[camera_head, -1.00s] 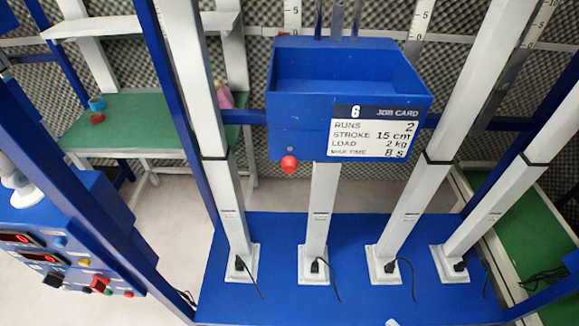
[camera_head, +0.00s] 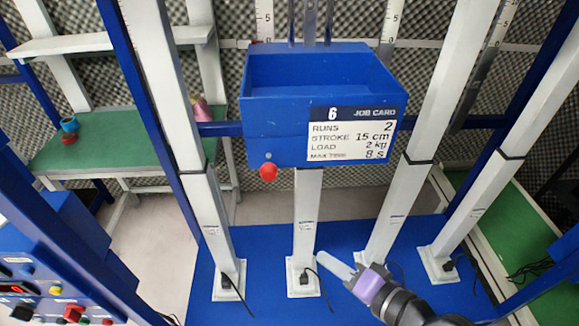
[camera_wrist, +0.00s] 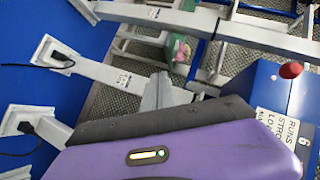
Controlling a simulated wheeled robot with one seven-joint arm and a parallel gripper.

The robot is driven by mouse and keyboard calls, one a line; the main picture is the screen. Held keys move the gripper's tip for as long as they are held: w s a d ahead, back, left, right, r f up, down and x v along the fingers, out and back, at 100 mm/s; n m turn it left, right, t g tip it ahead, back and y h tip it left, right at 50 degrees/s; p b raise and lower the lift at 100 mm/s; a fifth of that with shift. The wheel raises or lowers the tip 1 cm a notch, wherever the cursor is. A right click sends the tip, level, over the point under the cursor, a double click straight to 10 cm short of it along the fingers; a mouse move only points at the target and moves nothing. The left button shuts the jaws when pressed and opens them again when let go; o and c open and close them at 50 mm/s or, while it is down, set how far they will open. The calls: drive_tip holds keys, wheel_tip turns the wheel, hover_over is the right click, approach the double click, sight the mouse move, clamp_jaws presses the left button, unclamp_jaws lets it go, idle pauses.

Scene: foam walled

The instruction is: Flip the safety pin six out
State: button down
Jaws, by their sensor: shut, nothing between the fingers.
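The blue box marked 6 (camera_head: 280,117) stands upper middle in the head view, with a job card (camera_head: 351,135) on its front. A red round knob (camera_head: 268,171) sticks out at the box's lower left; I take it for safety pin six. The knob also shows at the right in the wrist view (camera_wrist: 291,70), beside the card. My gripper (camera_head: 328,260) is shut and empty, below and to the right of the knob and well apart from it. My purple wrist housing hides the lower part of the wrist view.
White posts (camera_head: 304,225) rise from a blue base plate (camera_head: 265,300), with black cables at their feet. A blue control panel (camera_head: 50,270) with buttons stands at lower left. A green bench (camera_head: 110,140) is behind it. Open space lies before the box.

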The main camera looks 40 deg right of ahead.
drive_tip(key=w+d+r+m+t+y, duration=0.1)
drive_tip(key=w+d+r+y, duration=0.15)
drive_tip(key=w+r, duration=0.25)
drive_tip(key=n+y+b, duration=0.2)
drive_tip(key=n+y, duration=0.1)
drive_tip(key=y, duration=0.5)
approach(289, 165)
wheel_tip(289, 165, up, 3)
drive_tip(key=s+a, duration=0.1)
drive_tip(key=s, duration=0.1)
drive_tip(key=shift+a+f+h, duration=0.2)
drive_tip(key=shift+a+h, duration=0.05)
drive_tip(key=p+x, duration=0.2)
drive_tip(key=x, duration=0.8)
drive_tip(key=shift+f, duration=0.1)
